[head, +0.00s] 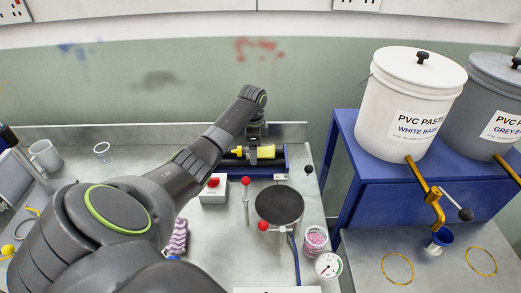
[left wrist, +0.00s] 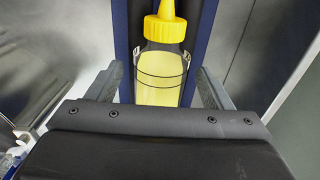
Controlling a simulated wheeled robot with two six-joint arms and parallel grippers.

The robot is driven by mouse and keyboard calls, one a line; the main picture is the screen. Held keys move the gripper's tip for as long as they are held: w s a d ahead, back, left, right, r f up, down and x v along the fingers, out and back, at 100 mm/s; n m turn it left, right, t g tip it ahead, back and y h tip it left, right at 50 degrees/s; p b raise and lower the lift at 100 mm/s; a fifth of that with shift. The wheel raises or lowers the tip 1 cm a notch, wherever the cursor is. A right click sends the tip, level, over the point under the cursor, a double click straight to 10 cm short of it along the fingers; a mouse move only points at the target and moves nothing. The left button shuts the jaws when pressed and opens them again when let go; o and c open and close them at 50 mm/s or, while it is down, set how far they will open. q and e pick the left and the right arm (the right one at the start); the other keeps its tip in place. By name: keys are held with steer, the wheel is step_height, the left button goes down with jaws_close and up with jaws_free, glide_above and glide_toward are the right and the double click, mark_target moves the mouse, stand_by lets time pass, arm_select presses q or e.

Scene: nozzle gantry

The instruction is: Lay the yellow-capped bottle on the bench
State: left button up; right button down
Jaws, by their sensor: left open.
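The yellow-capped bottle (left wrist: 160,85) is clear, holds pale yellow liquid and has a pointed yellow cap (left wrist: 165,28). In the head view the bottle (head: 265,152) shows at the back of the bench (head: 215,243), at a dark, blue-edged fixture (head: 291,160), with its cap toward the left. My left gripper (left wrist: 160,88) is open, with one finger on each side of the bottle body and a gap visible at each side. In the head view the left gripper (head: 256,138) reaches down over the bottle and hides part of it. My right gripper is not in view.
A white box with a red button (head: 213,189), a red-knobbed lever (head: 245,200) and a round dark plate (head: 279,204) stand in front of the fixture. A pink-filled cup (head: 315,240) and a dial gauge (head: 328,266) are at the right. A blue stand (head: 385,180) bears two buckets.

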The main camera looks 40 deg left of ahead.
arm_select(q)
steer(key=c, duration=1.2)
